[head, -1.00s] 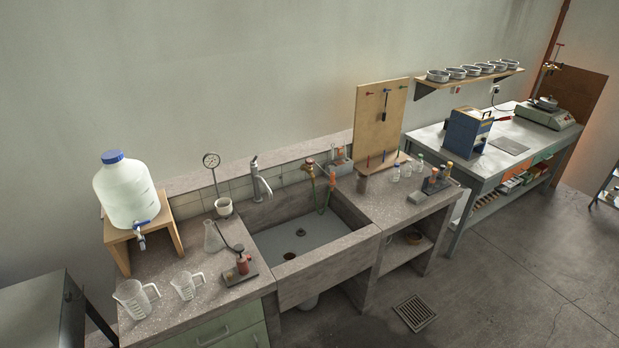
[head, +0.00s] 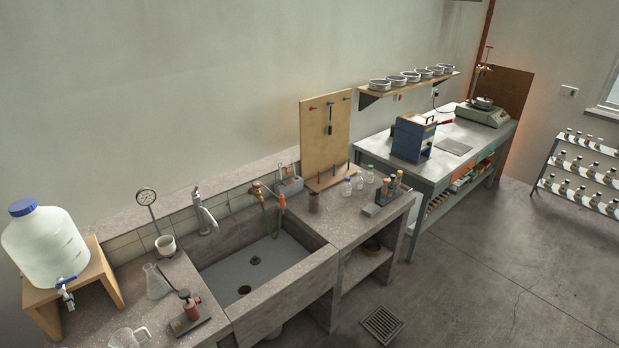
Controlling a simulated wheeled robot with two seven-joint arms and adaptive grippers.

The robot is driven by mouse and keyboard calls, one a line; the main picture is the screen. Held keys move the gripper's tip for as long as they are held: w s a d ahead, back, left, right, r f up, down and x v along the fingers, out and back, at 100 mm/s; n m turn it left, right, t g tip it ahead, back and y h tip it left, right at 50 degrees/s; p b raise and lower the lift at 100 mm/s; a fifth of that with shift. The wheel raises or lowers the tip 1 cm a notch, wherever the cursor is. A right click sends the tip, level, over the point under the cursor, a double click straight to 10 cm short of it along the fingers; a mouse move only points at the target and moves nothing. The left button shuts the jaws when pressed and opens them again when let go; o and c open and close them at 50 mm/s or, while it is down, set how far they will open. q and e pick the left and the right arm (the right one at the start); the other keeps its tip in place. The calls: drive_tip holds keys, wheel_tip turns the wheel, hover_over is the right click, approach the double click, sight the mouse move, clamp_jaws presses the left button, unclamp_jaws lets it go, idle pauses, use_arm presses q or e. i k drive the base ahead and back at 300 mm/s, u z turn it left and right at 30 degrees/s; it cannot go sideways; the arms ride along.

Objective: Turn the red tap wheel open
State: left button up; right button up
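A small brass tap (head: 258,189) stands at the back of the concrete sink (head: 283,291). Its top looks reddish, but it is too small to tell whether this is the red wheel or how far it is turned. A green hose with an orange end (head: 282,203) hangs beside it. Another small red handle (head: 489,47) stands above a brass-coloured fitting at the far end of the back bench; its exact form is unclear. Neither of my grippers is in view.
A grey mixer tap (head: 204,212) and a dial gauge (head: 147,198) stand left of the brass tap. A water jug (head: 45,245) sits on a wooden stand. A pegboard (head: 325,135) rises right of the sink. The floor (head: 470,285) at right is open, with a drain grate (head: 382,324).

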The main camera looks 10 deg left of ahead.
sight(257, 184)
drive_tip(key=z, duration=0.35)
drive_tip(key=i, duration=1.45)
drive_tip(key=u, duration=1.15)
drive_tip(key=i, duration=0.65)
drive_tip(key=u, duration=0.6)
